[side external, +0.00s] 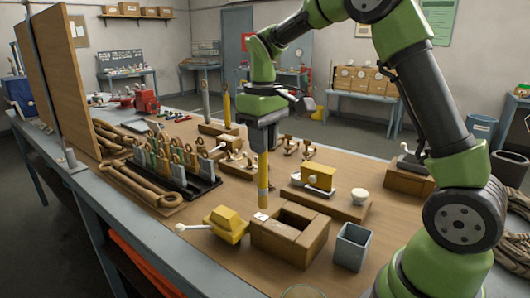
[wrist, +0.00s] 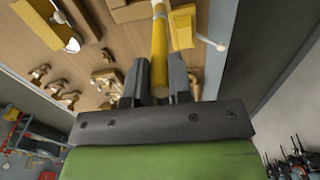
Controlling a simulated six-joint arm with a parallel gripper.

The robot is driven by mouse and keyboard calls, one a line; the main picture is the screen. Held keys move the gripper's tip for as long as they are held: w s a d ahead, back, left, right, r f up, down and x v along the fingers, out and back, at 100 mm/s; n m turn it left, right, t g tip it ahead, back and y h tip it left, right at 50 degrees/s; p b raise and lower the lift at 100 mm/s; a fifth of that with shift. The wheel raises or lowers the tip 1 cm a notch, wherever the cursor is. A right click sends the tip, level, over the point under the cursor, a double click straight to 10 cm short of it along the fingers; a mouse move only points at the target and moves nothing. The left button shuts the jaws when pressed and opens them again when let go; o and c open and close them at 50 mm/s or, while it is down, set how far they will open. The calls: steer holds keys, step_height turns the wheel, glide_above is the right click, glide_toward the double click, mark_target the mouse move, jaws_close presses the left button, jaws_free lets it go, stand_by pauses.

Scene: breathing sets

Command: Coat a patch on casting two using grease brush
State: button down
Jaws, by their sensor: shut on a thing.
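My gripper (side external: 261,148) points down over the bench and is shut on a yellow stick-like tool (side external: 263,185), which I take to be the grease brush. It hangs upright, its lower end close to a wooden box's left rear corner; I cannot tell whether it touches. The wrist view shows the yellow handle (wrist: 159,45) between my two fingers (wrist: 157,84). Its bristles are not clearly visible. Several small brass-coloured pieces (side external: 290,146) stand on the bench behind the tool. They may be castings, but no number is readable, so I cannot tell which is casting two.
The wooden box (side external: 290,235) has an open top. A yellow block with a white knob (side external: 228,224) is left of it, a grey bin (side external: 352,246) right. A yellow box on a board (side external: 319,176) lies behind. A rack of upright tools (side external: 175,165) and a panel (side external: 55,75) stand left.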

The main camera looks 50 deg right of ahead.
steer(key=shift+r, duration=2.25)
steer(key=shift+f, duration=0.2)
steer(key=shift+f, duration=3.55)
steer(key=shift+s+f, duration=0.2)
steer(key=shift+f, duration=0.1)
steer(key=shift+s, duration=4.55)
steer(key=shift+w, duration=4.7)
steer(key=shift+r, duration=4)
